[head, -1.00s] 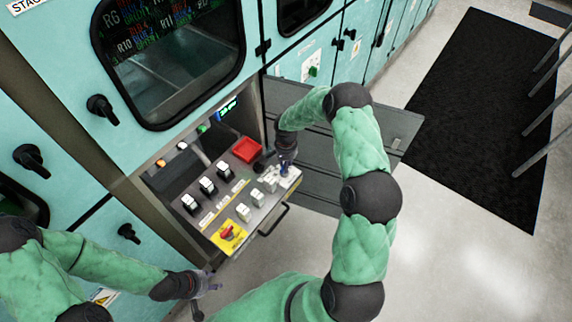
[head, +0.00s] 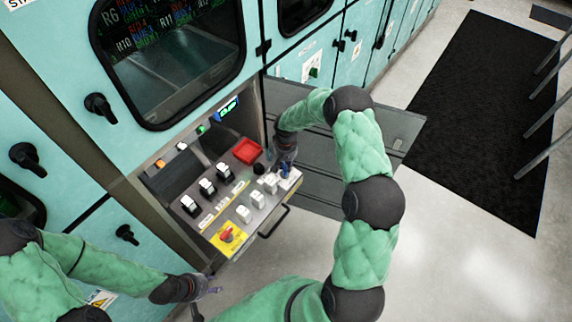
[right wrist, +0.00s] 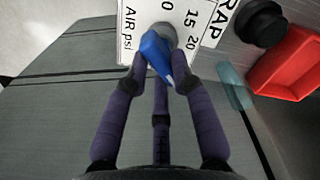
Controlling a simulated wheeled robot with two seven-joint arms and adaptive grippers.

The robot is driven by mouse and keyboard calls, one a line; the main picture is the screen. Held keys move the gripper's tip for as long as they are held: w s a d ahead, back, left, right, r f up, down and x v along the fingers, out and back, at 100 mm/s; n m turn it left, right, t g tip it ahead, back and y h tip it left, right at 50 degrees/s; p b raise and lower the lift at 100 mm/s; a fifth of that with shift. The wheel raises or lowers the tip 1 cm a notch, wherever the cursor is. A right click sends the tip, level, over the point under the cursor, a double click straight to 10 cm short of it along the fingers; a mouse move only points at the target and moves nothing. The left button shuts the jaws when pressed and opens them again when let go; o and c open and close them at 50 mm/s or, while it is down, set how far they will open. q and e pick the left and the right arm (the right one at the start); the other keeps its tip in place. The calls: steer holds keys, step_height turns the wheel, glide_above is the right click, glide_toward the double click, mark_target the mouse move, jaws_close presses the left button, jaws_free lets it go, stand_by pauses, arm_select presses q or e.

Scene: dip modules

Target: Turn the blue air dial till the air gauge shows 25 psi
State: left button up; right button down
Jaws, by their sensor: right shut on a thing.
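The blue air dial (right wrist: 155,58) shows in the right wrist view on a white plate (right wrist: 128,40) marked "AIR psi", with "15" and "20" readable. My right gripper (right wrist: 160,80) has its fingers around the dial and is shut on it. In the head view my right gripper (head: 285,165) is at the right end of the sloped control panel (head: 225,208) and mostly covers the dial. My left gripper (head: 210,290) hangs low left of centre, away from the panel, too small to tell open or shut. A small lit display (head: 228,108) above the panel is too small to read.
Beside the dial are a black knob (right wrist: 262,22) and a red tray (right wrist: 290,75). The panel also carries several white switches and a red knob on a yellow plate (head: 229,239). A handle (head: 273,222) sticks out at the panel's front edge.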

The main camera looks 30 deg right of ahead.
stand_by(0.4)
steer(key=c, duration=1)
jaws_free()
steer(key=shift+c, duration=0.2)
step_height(320, 180, up, 12)
